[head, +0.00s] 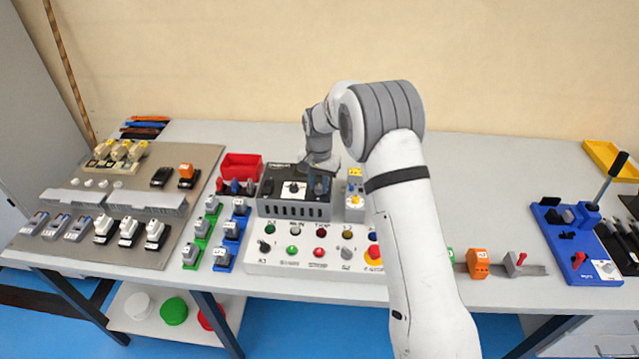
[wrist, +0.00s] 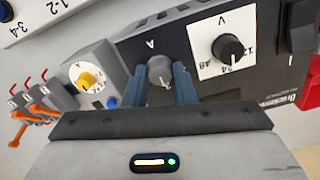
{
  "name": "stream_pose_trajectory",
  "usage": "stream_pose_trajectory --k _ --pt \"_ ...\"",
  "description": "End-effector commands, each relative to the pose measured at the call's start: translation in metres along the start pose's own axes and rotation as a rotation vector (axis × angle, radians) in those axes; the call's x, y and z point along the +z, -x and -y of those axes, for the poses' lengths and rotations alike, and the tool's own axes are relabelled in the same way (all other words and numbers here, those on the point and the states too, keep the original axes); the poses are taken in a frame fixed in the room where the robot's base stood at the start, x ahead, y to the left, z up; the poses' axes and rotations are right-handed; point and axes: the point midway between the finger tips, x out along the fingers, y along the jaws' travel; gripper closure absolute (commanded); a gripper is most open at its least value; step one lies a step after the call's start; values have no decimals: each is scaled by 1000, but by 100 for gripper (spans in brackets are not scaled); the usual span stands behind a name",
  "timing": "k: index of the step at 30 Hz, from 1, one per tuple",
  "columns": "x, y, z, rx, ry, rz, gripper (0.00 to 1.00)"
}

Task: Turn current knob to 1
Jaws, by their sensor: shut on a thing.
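The power supply is a black box (head: 274,208) on the table, also large in the wrist view (wrist: 270,85). Its current knob (wrist: 160,70), a round grey knob by the letter A, sits between the two blue fingers of my gripper (wrist: 166,84). My gripper is shut on this knob. A pale mark shows on the knob, but the fingers hide its dial numbers, so I cannot tell its setting. In the head view my gripper (head: 321,182) is over the box's right part and hides the knob. The black voltage knob (wrist: 228,47) stands beside it on a white dial marked V.
A grey unit with a yellow knob (wrist: 87,80) stands close beside the supply. A white control panel (head: 256,262) with buttons and lamps lies in front. A red bin (head: 241,165) is behind left.

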Motion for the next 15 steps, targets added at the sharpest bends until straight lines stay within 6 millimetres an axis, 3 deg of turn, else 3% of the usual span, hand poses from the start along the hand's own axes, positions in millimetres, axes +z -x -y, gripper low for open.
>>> stream_pose_trajectory --k 8,15 --pt "0 0 0 -1 35 -1 99" --pt "-1 -2 0 -1 167 -2 99"
